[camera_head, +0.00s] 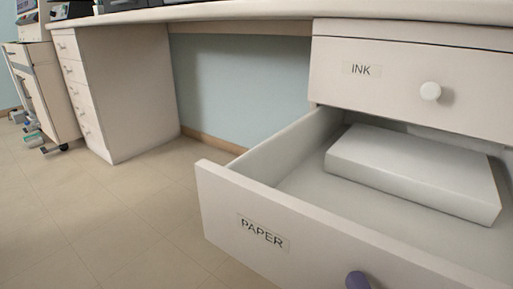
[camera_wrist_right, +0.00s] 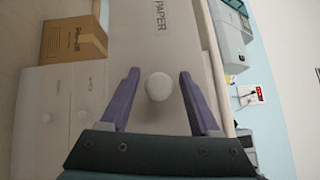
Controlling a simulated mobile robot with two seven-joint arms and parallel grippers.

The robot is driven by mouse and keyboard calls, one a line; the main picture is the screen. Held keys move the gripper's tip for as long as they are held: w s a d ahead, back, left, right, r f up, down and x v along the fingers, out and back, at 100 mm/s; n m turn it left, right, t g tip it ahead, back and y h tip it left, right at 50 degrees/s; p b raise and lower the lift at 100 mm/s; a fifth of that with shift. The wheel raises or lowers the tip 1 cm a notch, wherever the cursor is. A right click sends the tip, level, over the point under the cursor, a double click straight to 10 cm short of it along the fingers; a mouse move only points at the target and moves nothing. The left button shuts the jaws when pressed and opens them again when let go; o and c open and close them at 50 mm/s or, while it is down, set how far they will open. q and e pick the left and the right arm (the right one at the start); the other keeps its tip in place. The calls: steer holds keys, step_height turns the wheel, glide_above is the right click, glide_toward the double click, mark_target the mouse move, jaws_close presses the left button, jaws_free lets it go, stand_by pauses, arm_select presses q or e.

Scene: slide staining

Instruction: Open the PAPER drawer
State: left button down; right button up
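The PAPER drawer (camera_head: 225,205) is pulled well out from under the desk, and a white block like a stack of paper (camera_head: 415,172) lies inside it. In the right wrist view its front (camera_wrist_right: 135,45) carries the PAPER label (camera_wrist_right: 160,18) and a round white knob (camera_wrist_right: 159,87). My right gripper (camera_wrist_right: 159,77) is open, with its purple fingers on either side of the knob and a gap to it on both sides. Only a purple fingertip (camera_head: 357,281) shows at the bottom of the head view, where the knob is not visible. My left gripper is not in view.
The INK drawer (camera_head: 395,85) above is shut, with a white knob (camera_head: 430,91). A white drawer unit (camera_head: 125,95) stands at the left under the desktop. The floor (camera_head: 130,220) left of the open drawer is clear. A cardboard box (camera_wrist_right: 73,38) shows in the wrist view.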

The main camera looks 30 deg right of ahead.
steer(key=shift+o, duration=0.2)
steer(key=v, duration=1)
stand_by(0.3)
steer(key=w+a+r+n+g+y+p, duration=0.3)
steer(key=w+r+n+y+p, duration=0.4)
steer(key=r+p, duration=0.5)
steer(key=w+a+r+n+g+y+p, duration=0.2)
steer(key=w+r+n+y+p, duration=0.3)
steer(key=r+n+p, duration=0.65)
steer(key=s+d+r+n+g+h+p, duration=0.25)
steer(key=d+r+n+g+p, duration=0.2)
steer(key=r+p, duration=0.7)
steer(key=s+d+r+n+g+h+p, duration=0.25)
steer(key=d+r+g+p, duration=0.2)
steer(key=r+p, duration=0.75)
step_height(320, 180, up, 34)
steer(key=s+p, duration=0.1)
steer(key=p, duration=3.5)
steer(key=shift+s+d+r+n+y+p, duration=0.15)
steer(key=shift+d+r+n+y+p, duration=0.1)
steer(key=shift+n+y+p, duration=0.1)
